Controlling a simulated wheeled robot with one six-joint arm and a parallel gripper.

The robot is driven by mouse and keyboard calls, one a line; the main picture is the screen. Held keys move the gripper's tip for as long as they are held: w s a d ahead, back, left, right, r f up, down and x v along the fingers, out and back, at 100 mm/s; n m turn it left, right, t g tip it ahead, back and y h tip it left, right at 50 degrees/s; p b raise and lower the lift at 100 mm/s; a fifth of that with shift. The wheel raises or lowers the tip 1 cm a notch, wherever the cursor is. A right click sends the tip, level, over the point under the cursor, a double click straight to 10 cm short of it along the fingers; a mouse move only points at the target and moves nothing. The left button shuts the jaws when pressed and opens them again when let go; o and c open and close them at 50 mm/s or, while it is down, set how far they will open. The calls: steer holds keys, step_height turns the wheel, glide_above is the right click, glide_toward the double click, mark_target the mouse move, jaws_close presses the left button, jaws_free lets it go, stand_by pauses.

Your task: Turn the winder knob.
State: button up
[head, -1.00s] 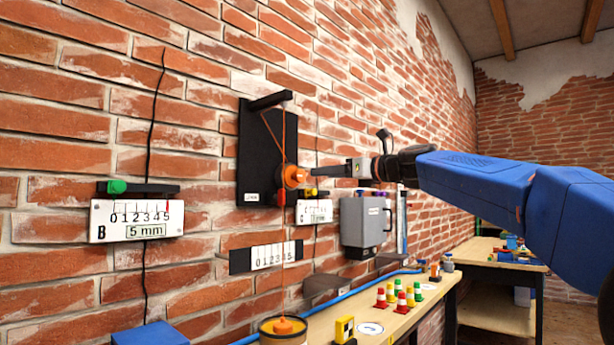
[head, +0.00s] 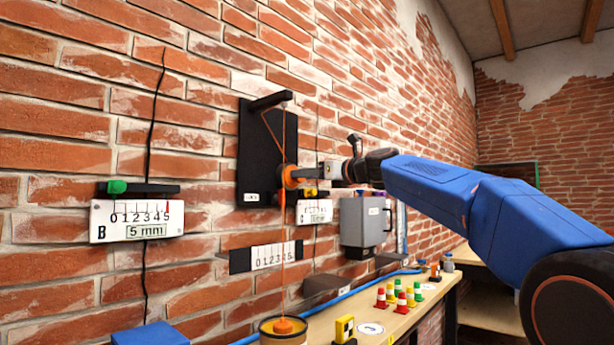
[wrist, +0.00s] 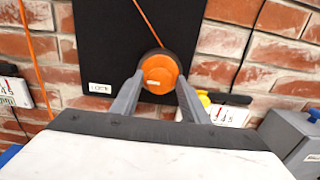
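The winder knob (head: 284,182) is orange and sits low on a black wall panel (head: 266,150), with an orange cord running from it up over a peg and another hanging down. In the wrist view the knob (wrist: 160,72) shows its round orange face with a small pale mark. My gripper (head: 297,173) is at the knob, coming from the right. In the wrist view the two grey fingers of my gripper (wrist: 160,84) stand to the left and right of the knob. Whether they press on it cannot be told.
A weight with an orange top (head: 283,326) hangs on the cord at the bottom, beside a scale (head: 273,256). A grey box (head: 366,222) is on the wall to the right. A shelf (head: 425,300) holds small red, yellow and green cones. Gauge B (head: 137,221) is at left.

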steer(key=c, duration=0.6)
